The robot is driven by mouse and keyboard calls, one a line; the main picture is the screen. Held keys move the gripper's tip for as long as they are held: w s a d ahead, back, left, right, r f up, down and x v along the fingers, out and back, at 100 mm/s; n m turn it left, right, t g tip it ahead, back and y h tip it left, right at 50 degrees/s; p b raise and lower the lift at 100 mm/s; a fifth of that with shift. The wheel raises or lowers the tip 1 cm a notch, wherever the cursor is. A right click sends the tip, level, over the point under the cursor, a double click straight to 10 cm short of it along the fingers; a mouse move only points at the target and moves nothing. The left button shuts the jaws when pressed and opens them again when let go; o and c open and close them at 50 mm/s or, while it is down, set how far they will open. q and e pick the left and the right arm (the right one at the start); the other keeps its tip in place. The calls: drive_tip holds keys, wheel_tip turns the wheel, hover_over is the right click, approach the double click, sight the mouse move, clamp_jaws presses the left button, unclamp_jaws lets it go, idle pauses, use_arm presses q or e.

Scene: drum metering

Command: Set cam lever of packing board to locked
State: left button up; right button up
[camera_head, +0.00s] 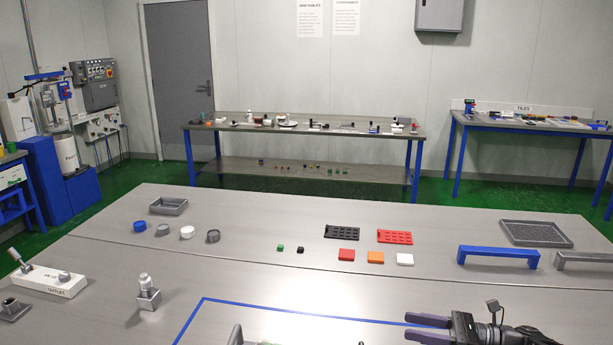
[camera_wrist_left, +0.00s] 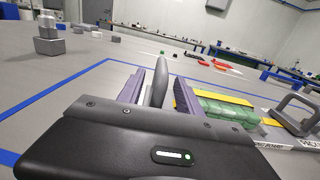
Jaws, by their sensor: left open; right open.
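In the left wrist view my left gripper (camera_wrist_left: 160,84) has its two purple fingers apart. A grey upright lever (camera_wrist_left: 158,78) with a rounded top shows between them; I cannot tell whether they touch it. I take it to be the cam lever. To its right lies a board (camera_wrist_left: 262,122) with a yellow strip, a green ribbed piece (camera_wrist_left: 222,108) and partly readable labels. In the head view only a grey tip (camera_head: 236,335) shows at the bottom edge. My right gripper (camera_head: 428,329) is open and empty at the lower right. The lever's base is hidden.
A blue taped outline (camera_head: 300,306) marks the bench. A blue handle bar (camera_head: 498,251) and a grey one (camera_head: 583,258) stand at the right. A grey post (camera_head: 148,295) and a white lever block (camera_head: 48,281) stand left. Small blocks and trays lie farther back.

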use_arm(q)
drive_tip(key=shift+s, duration=0.15)
drive_tip(key=s+a, duration=0.1)
drive_tip(key=s, duration=1)
drive_tip(key=shift+s+a, duration=0.3)
drive_tip(key=shift+s, duration=0.05)
